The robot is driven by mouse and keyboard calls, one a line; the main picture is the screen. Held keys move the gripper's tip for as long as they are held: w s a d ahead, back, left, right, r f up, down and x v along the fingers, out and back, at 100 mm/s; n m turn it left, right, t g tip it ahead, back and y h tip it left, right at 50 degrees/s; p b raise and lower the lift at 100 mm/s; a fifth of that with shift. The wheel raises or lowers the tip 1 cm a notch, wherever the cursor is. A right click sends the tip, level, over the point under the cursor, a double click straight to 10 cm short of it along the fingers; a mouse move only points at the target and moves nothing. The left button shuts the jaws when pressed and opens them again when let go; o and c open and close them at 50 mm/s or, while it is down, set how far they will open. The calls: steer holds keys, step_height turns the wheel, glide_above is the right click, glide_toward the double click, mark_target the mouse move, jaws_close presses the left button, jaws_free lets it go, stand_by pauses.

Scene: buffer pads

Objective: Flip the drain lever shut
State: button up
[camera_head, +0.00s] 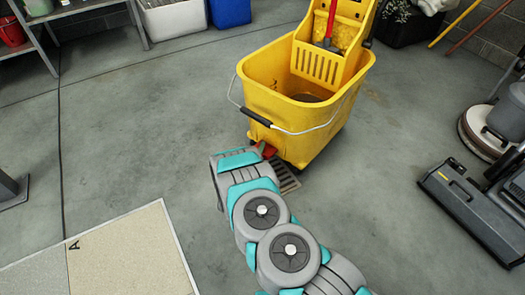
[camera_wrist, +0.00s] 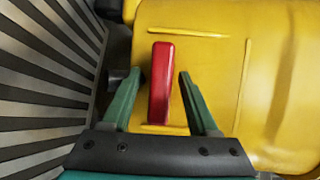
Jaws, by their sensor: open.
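The red drain lever (camera_wrist: 160,84) lies against the yellow mop bucket (camera_wrist: 215,75) in the wrist view, running lengthwise between my fingers. My gripper (camera_wrist: 158,80) is open, with one green finger on each side of the lever and a visible gap to each. A dark spout-like stub shows beside the left finger. In the head view, the yellow bucket (camera_head: 305,105) stands upright on the floor. A small red part of the lever (camera_head: 268,151) shows low on the bucket's near side, at the end of my arm. My fingertips are hidden there.
A floor drain grate (camera_head: 289,181) lies below the bucket's near side and fills the left of the wrist view. A wire handle (camera_head: 258,117) hangs across the bucket's front. A floor machine (camera_head: 470,205) stands at right. A beige board (camera_head: 130,255) lies at lower left.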

steer(key=shift+w+d, duration=0.1)
steer(key=shift+w, duration=0.4)
jaws_close()
steer(key=shift+f, duration=0.1)
